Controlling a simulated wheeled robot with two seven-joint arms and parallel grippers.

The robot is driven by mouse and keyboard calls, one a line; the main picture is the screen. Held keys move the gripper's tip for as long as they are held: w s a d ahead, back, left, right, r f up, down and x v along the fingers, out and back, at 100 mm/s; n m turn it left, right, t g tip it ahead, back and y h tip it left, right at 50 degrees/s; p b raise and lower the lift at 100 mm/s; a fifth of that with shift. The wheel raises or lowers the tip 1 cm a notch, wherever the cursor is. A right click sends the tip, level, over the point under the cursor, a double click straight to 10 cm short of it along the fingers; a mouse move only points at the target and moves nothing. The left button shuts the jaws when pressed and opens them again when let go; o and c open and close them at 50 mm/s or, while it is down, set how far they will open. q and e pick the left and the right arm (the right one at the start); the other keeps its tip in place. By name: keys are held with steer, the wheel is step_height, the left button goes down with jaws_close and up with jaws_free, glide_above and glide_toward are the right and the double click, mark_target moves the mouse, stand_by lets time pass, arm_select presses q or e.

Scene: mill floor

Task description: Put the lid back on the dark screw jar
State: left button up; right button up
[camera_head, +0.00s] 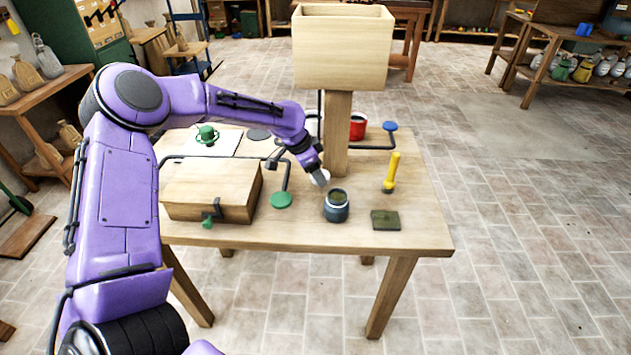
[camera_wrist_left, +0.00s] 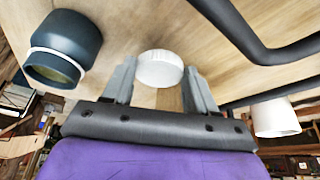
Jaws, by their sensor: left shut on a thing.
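The dark screw jar (camera_head: 336,213) stands upright and open on the wooden table, with greenish contents showing in its mouth. In the left wrist view the jar (camera_wrist_left: 66,42) is at the upper left, with a pale ring near its mouth. My left gripper (camera_head: 319,176) is just behind and left of the jar, above the table. It is shut on a round white lid (camera_wrist_left: 160,70), which sits between the two fingertips (camera_wrist_left: 160,82) in the wrist view. The lid is apart from the jar. In the head view the lid is partly hidden by the gripper. My right gripper is not in view.
A wooden hopper on a post (camera_head: 340,55) rises behind the jar. A wooden box (camera_head: 205,187) and a green disc (camera_head: 281,200) are to its left. A yellow handle (camera_head: 391,172) and a dark green pad (camera_head: 385,220) are to its right. Bent dark rods run nearby.

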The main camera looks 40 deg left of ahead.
arm_select(q)
steer(key=s+d+r+p, duration=0.2)
steer(key=s+d+r, duration=0.6)
steer(key=s, duration=0.3)
steer(key=shift+p+v, duration=0.35)
steer(key=shift+v, duration=0.5)
steer(key=shift+d, duration=0.15)
